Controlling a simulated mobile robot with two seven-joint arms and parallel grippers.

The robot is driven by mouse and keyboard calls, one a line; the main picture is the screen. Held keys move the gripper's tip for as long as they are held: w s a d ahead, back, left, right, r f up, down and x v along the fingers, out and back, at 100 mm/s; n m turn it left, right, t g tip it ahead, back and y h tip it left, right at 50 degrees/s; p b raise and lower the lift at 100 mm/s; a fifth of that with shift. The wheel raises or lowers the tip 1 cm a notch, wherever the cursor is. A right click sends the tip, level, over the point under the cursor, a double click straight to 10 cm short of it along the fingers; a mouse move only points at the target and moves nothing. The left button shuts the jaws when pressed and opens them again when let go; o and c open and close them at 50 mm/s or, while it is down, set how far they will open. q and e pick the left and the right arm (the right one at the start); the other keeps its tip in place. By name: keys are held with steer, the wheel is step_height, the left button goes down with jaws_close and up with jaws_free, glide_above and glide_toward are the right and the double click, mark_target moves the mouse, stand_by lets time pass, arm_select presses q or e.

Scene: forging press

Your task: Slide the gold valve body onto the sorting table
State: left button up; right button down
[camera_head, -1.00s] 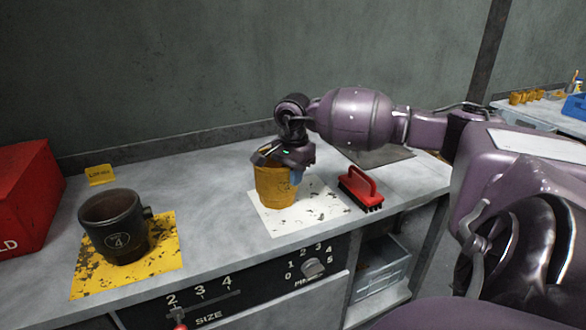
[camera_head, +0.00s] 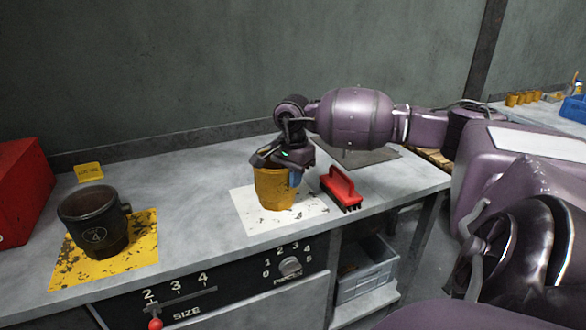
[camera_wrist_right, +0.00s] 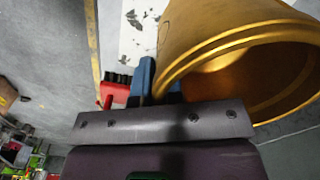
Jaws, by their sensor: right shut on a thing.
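The gold valve body (camera_head: 274,190) is a short open cup shape at the white worn mat (camera_head: 253,216) on the grey bench; whether it touches the mat or is just above it I cannot tell. My right gripper (camera_head: 285,160) is shut on its upper rim. In the right wrist view the gold body (camera_wrist_right: 215,40) is large, its open mouth facing right, with a blue finger (camera_wrist_right: 147,78) against its wall. A table (camera_head: 549,112) at the far right back, perhaps the sorting table, carries several gold pieces (camera_head: 520,98). My left gripper is not in view.
A red brush (camera_head: 341,186) lies close right of the gold body. A dark cup marked 4 (camera_head: 95,222) stands on a yellow mat (camera_head: 145,245) at left, near a red box (camera_head: 25,190). The bench's right end drops to floor. A blue bin (camera_head: 574,107) is at far right.

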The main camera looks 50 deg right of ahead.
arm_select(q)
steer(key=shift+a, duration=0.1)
arm_select(e)
steer(key=c, duration=1.2)
jaws_free()
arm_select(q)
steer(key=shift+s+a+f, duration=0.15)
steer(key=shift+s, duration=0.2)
arm_select(e)
steer(key=shift+o, duration=0.2)
step_height(320, 180, up, 9)
steer(key=shift+r+p, duration=0.2)
steer(key=shift+p, duration=0.15)
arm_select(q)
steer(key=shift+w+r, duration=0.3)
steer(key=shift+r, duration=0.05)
arm_select(e)
steer(key=shift+r, duration=0.75)
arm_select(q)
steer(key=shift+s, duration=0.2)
